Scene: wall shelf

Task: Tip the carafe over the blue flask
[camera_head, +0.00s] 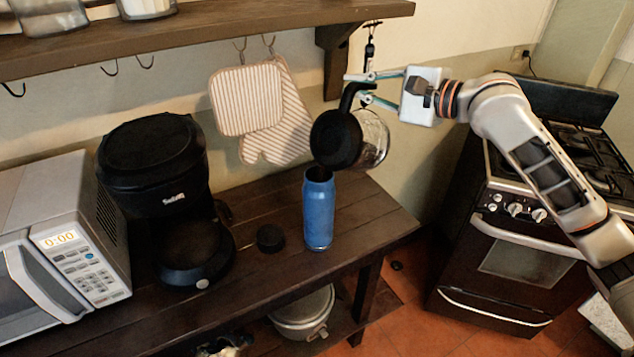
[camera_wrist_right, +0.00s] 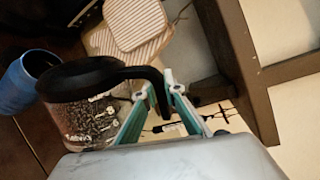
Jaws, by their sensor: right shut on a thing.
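The glass carafe (camera_head: 374,140) with a black lid and handle hangs tilted above the table, its lid side toward the blue flask. My right gripper (camera_head: 358,86) is shut on the carafe's black handle. The blue flask (camera_head: 318,212) stands upright and open on the wooden table, below and left of the carafe. In the right wrist view the carafe (camera_wrist_right: 92,122) is at the left of the fingers, and the blue flask (camera_wrist_right: 17,84) is at the far left edge. I cannot tell whether anything flows between them. My left gripper is not in view.
A black lid (camera_head: 270,238) lies on the table left of the flask. A coffee maker (camera_head: 160,200) and a microwave (camera_head: 60,240) stand further left. Striped oven mitts (camera_head: 247,105) hang behind under the wall shelf (camera_head: 220,32). A stove (camera_head: 520,240) stands at right.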

